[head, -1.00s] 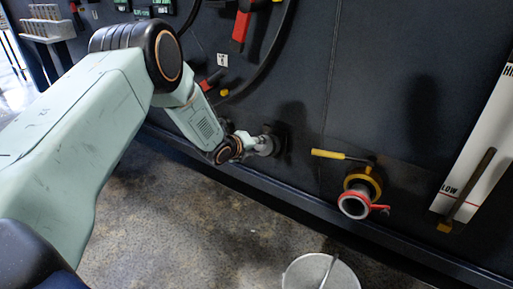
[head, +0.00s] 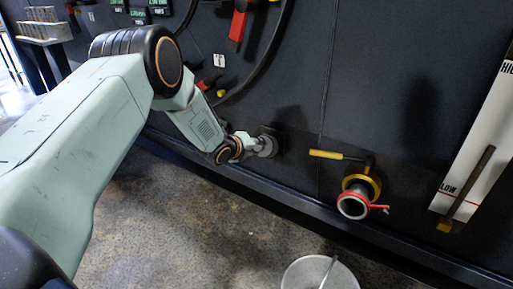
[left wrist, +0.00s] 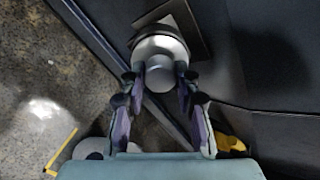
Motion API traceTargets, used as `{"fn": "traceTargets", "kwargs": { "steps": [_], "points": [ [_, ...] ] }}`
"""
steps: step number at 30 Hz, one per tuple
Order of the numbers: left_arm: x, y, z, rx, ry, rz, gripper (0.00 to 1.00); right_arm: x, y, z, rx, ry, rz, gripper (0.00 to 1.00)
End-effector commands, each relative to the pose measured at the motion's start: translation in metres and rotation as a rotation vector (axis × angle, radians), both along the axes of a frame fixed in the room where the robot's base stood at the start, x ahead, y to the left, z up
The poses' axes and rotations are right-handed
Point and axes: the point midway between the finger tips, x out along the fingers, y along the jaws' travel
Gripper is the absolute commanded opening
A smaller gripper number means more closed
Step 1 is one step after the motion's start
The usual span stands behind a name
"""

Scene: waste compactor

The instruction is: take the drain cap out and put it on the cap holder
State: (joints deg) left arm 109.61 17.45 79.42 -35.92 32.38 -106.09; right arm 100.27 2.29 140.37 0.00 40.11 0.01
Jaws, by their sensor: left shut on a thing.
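My left gripper (head: 249,145) is low in front of the dark wall, left of the drain outlet (head: 353,203). It is shut on the drain cap (head: 268,146), a round grey piece that also shows between the fingertips in the left wrist view (left wrist: 160,52). The cap is right at a dark square plate (left wrist: 188,27) on the wall, which looks like the cap holder. I cannot tell whether the cap is fully seated there. The outlet, with a red clamp ring and a yellow collar, is uncapped. My right gripper is not in view.
A yellow-handled valve lever (head: 326,154) sticks out left above the outlet. A pale bucket (head: 320,274) stands on the floor in front. A white level gauge (head: 478,150) is at the right. A dark ledge runs along the wall's foot.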

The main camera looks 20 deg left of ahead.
Motion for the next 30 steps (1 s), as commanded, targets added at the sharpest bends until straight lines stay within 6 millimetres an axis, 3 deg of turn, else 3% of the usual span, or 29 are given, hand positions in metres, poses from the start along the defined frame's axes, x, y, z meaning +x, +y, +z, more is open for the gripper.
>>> {"fn": "traceTargets", "kwargs": {
  "steps": [10, 16, 21, 30],
  "points": [
    [0.0003, 0.0002, 0.0007, 0.000, -0.001, 0.000, 0.58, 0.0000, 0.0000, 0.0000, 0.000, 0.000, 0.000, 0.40],
    [0.0000, 0.0003, 0.0003, 0.000, -0.001, 0.000, 0.58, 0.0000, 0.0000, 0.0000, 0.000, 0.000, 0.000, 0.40],
    [-0.0005, 0.0003, -0.0005, 0.000, 0.001, 0.001, 0.69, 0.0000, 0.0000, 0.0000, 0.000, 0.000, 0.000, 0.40],
    [-0.0012, 0.0006, 0.0011, -0.001, 0.000, 0.000, 0.69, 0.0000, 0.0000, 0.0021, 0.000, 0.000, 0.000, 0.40]
  ]
}}
